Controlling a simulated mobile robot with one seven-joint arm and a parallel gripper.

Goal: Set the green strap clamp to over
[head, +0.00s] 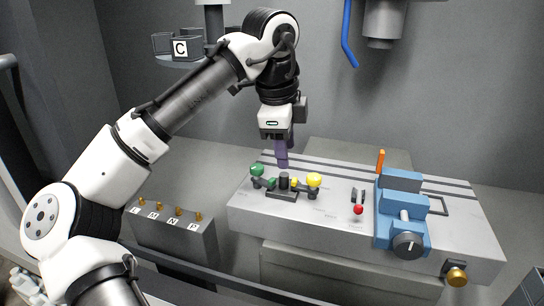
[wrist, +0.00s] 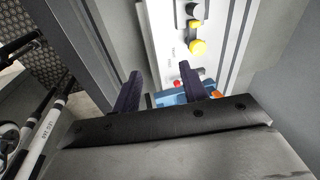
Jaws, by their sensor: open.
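The green strap clamp (head: 257,171) is on the left part of the grey slotted bed, with a round green knob on its left side. Its dark base sits beside a black post.
A yellow-knobbed clamp (head: 314,180) stands just right of the green one. A small red-knobbed lever (head: 358,209) and a blue vise (head: 402,205) with an orange handle (head: 380,160) are farther right. A grey block with brass pegs (head: 178,212) stands left. A blue hose (head: 348,35) hangs behind.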

